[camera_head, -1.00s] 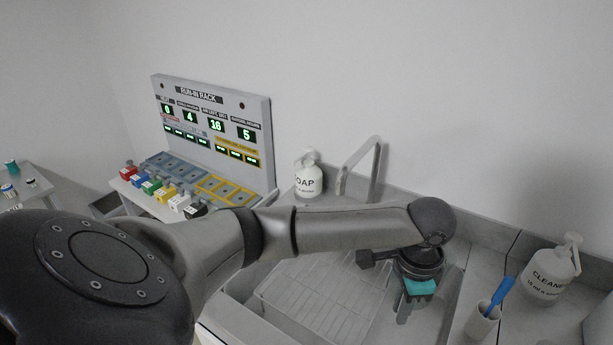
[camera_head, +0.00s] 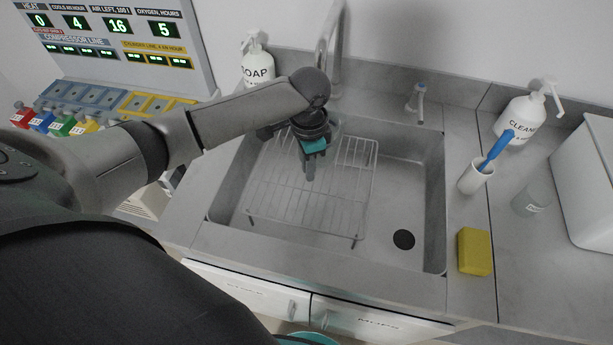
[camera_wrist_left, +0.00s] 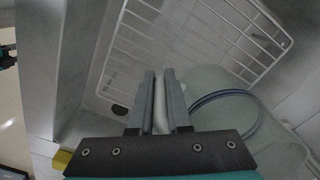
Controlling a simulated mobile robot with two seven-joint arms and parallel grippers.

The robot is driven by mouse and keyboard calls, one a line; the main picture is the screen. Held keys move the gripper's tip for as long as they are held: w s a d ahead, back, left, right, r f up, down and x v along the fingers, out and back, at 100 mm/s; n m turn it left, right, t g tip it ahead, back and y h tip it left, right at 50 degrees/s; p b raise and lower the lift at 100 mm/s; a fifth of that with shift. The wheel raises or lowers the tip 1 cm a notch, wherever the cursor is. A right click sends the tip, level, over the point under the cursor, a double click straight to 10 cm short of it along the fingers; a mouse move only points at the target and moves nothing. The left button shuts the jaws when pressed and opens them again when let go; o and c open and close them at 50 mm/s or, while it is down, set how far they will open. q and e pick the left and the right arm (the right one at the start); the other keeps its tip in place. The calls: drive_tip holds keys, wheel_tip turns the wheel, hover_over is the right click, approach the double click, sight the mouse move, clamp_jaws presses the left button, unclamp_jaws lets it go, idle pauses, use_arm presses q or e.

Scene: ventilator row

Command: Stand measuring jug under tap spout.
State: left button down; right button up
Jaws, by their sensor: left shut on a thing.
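The tap (camera_head: 328,50) has a tall grey arched spout at the back of the sink. My left gripper (camera_head: 309,168) points down over the wire rack in the sink, just in front of the tap. In the left wrist view its fingers (camera_wrist_left: 163,95) are shut on a pale upright strip, which looks like the handle of the measuring jug (camera_wrist_left: 235,112). The jug is translucent with dark blue bands and stands beside the fingers. In the head view the jug (camera_head: 334,128) is mostly hidden behind the wrist. I cannot tell whether it touches the rack. My right gripper is not in view.
The wire rack (camera_head: 350,205) fills the sink's (camera_head: 425,220) left part. A soap bottle (camera_head: 257,66) stands left of the tap. A small lever (camera_head: 416,98), cleaner bottle (camera_head: 522,112), brush cup (camera_head: 476,178), clear beaker (camera_head: 532,198) and yellow sponge (camera_head: 474,251) are to the right.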

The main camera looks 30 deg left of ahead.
use_arm(q)
drive_tip(key=shift+f, duration=0.8)
drive_tip(key=shift+f+b, duration=0.45)
drive_tip(key=shift+f, duration=1.25)
drive_tip(key=shift+f, duration=0.1)
drive_tip(key=shift+f, duration=0.1)
drive_tip(key=c, duration=0.9)
unclamp_jaws()
wheel_tip(320, 180, up, 11)
drive_tip(key=shift+r+p, duration=0.1)
drive_tip(key=shift+p, duration=1)
drive_tip(key=shift+r, duration=0.6)
